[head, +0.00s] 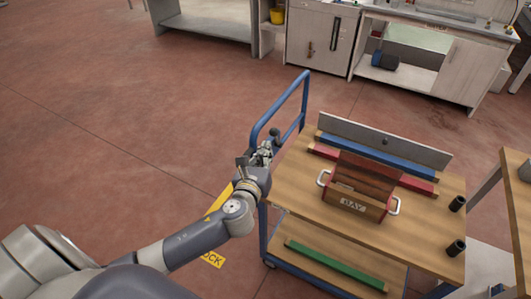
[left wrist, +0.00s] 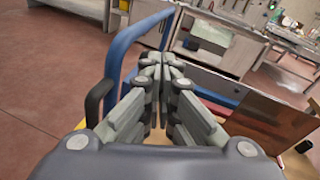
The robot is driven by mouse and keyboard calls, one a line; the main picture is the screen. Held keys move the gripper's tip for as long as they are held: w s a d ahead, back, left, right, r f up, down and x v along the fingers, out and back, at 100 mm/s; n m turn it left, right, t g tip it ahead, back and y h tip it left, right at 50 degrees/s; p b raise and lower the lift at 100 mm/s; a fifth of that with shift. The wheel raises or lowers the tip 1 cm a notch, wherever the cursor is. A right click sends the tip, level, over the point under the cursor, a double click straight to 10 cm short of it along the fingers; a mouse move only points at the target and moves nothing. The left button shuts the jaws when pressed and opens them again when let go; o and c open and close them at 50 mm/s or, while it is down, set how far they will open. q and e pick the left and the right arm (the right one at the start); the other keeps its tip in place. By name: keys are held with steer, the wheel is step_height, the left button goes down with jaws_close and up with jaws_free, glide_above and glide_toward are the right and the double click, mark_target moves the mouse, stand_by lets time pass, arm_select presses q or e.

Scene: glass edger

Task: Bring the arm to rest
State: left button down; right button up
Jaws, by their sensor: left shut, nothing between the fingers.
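My left arm reaches in from the left in the head view. Its gripper (head: 264,152) is at the left end of a wooden-topped cart (head: 300,195), close to the blue push handle (head: 281,106). In the left wrist view the fingers of the left gripper (left wrist: 165,62) meet at the tips, shut and empty. The blue handle (left wrist: 126,45) shows just left of the fingers there; I cannot tell whether they touch it. My right gripper is in neither view.
A wooden box marked BAY (head: 352,205) with metal side handles stands on the cart. Behind it lie a blue bar (head: 375,155) and a red bar (head: 418,185). Two black cups (head: 457,203) are at the right edge. A green bar (head: 335,264) lies on the lower shelf.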

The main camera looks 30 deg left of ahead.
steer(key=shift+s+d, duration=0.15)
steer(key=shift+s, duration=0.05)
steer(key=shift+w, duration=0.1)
